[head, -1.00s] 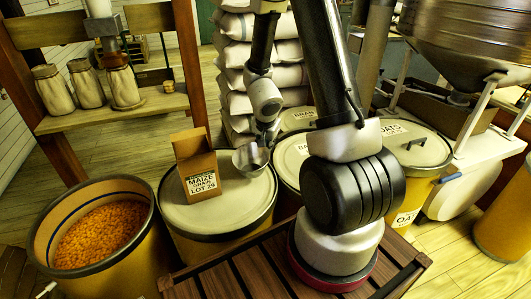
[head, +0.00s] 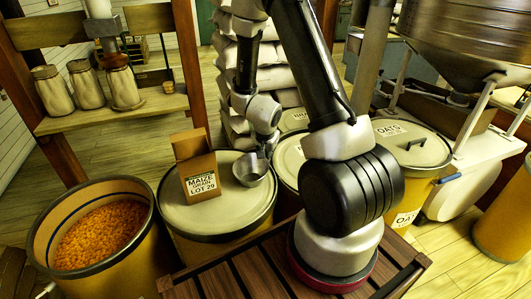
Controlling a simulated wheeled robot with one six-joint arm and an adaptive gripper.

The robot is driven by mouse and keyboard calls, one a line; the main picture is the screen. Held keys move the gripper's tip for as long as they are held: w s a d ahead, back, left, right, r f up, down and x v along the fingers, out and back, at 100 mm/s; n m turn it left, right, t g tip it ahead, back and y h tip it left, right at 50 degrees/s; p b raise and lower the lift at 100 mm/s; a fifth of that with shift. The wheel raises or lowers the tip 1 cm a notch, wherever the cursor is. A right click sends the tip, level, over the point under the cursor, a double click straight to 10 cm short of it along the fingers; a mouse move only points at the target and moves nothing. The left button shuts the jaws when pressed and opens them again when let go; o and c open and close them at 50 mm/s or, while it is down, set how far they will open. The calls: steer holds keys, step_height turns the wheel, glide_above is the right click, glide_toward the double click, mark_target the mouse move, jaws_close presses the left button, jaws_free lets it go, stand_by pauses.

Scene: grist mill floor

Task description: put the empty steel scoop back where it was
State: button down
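The steel scoop (head: 250,174) is a small round metal bowl, its hollow facing up and looking empty. It is at or just above the right part of the pale lid of a yellow drum (head: 222,220); I cannot tell whether it touches. My gripper (head: 265,151) comes down from above at the scoop's upper right and appears shut on its handle side. The fingers and handle are small and partly hidden. A brown carton labelled maize, lot 29 (head: 203,184), stands open on the same lid, left of the scoop.
An open drum of orange maize (head: 103,233) stands at the left. Lidded drums, one labelled oats (head: 412,145), stand at the right. Stacked sacks (head: 289,52) rise behind my arm. A wooden shelf (head: 163,104) holds several jars. Bare lid shows in front of the scoop.

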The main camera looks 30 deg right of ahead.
steer(key=c, duration=1.3)
jaws_free()
steer(key=v, duration=1.1)
step_height(320, 180, up, 11)
steer(key=n+t+y, duration=0.2)
steer(key=n+t, duration=0.2)
glide_above(252, 166)
steer(key=s+a+r+n+y, duration=0.4)
steer(key=s+a+r, duration=0.1)
steer(key=r, duration=0.2)
steer(key=s+d+r+n+g+h, duration=0.1)
steer(key=s+d+r, duration=0.1)
steer(key=s, duration=0.4)
steer(key=s+d+r+n+g+h, duration=0.1)
steer(key=s+d+r, duration=0.1)
steer(key=s, duration=0.3)
steer(key=s+d+r+n+g+h, duration=0.1)
steer(key=s+d+g, duration=0.1)
steer(key=s, duration=0.4)
steer(key=shift+s+d+r+n, duration=0.15)
steer(key=shift+d+r+n, duration=0.05)
steer(key=shift+d, duration=0.25)
steer(key=shift+s+d+r+n, duration=0.15)
steer(key=shift+d+r+n, duration=0.05)
steer(key=shift+d, duration=0.2)
